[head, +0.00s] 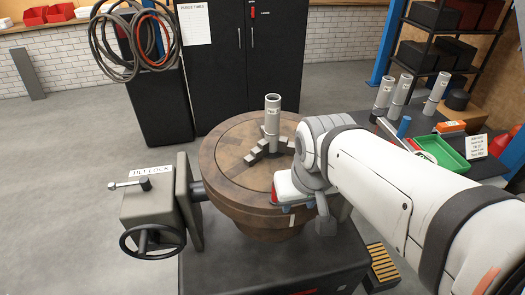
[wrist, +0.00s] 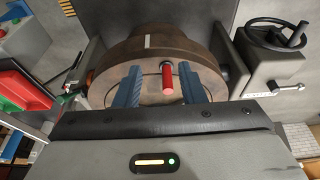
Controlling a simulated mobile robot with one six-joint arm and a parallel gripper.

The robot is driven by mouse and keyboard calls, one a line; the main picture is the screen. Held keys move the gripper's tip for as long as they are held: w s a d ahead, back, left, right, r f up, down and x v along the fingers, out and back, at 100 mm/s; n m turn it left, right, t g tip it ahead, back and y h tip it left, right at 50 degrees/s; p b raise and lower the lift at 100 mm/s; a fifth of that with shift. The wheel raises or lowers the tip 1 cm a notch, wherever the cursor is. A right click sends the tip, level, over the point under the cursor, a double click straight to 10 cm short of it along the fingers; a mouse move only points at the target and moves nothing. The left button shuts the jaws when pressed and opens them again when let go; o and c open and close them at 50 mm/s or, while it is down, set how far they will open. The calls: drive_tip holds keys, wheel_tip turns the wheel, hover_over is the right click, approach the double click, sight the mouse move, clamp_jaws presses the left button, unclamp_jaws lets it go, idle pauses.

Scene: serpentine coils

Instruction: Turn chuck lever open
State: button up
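The chuck lever (wrist: 167,82) is a short rod with a red grip. It sticks out from the side of the round brown turntable (wrist: 120,50) in the wrist view. The blue fingers of my gripper (wrist: 160,88) are apart, one on each side of the lever, with gaps visible on both sides. In the head view my gripper (head: 297,207) is at the front right side of the turntable (head: 225,165), and the lever cannot be made out there. The chuck's grey jaws (head: 258,154) surround an upright grey tube (head: 272,122) on top.
The tilt lock box (head: 150,212) with a handle and black handwheel (head: 153,241) stands left of the turntable. A side bench at right holds several tubes (head: 398,95) and a green tray (head: 440,152). Open floor lies to the left.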

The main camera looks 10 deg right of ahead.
drive_tip(key=shift+o, duration=0.6)
drive_tip(key=shift+w+a, duration=0.1)
drive_tip(key=shift+w, duration=0.2)
drive_tip(key=w+f+g+p, duration=0.1)
drive_tip(key=w, duration=0.3)
drive_tip(key=w+f+g+p, duration=0.1)
drive_tip(key=w+f, duration=0.1)
drive_tip(key=w, duration=0.3)
drive_tip(key=w+f+n+g+p, duration=0.1)
drive_tip(key=w, duration=0.3)
drive_tip(key=shift+w+a+f+p, duration=0.15)
drive_tip(key=shift+a+f+p, duration=0.15)
drive_tip(key=shift+p, duration=0.1)
drive_tip(key=shift+w+f, duration=0.25)
drive_tip(key=shift+f, duration=0.4)
wheel_tip(320, 180, down, 7)
drive_tip(key=shift+f+p, duration=0.1)
drive_tip(key=shift+p, duration=0.45)
clamp_jaws()
